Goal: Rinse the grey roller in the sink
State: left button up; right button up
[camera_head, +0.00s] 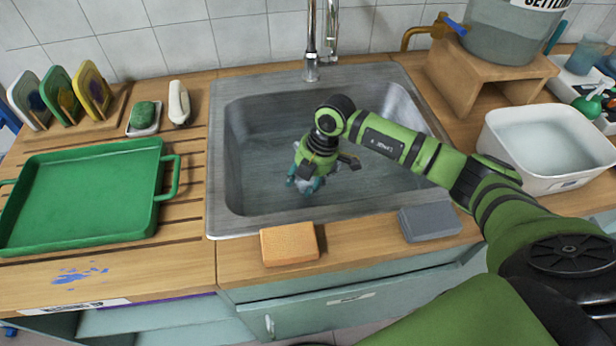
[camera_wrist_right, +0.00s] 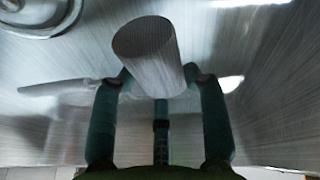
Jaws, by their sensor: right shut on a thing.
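My right arm reaches in from the right, and its gripper (camera_head: 305,183) points down inside the metal sink (camera_head: 225,218). In the right wrist view, my right gripper (camera_wrist_right: 160,85) has its teal fingers shut around the grey roller (camera_wrist_right: 148,48). The roller is a short grey cylinder with a fine ribbed end, tilted in this view. In the head view the roller is mostly hidden by the gripper. I cannot tell whether it touches the sink floor. My left gripper is not in view.
The tap (camera_head: 311,70) rises at the sink's back edge. An orange sponge block (camera_head: 289,244) and a grey block (camera_head: 430,221) lie on the front edge. A green tray (camera_head: 85,190) is at left; a white basin (camera_head: 548,183) and wooden stand (camera_head: 489,75) are at right.

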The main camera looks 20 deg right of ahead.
notch_tip(320, 180, up, 17)
jog(key=p, duration=1.4)
jog(key=shift+f, duration=0.15)
dwell(1.9)
notch_tip(320, 180, up, 4)
jog(key=p, duration=0.3)
dwell(0.4)
dwell(0.3)
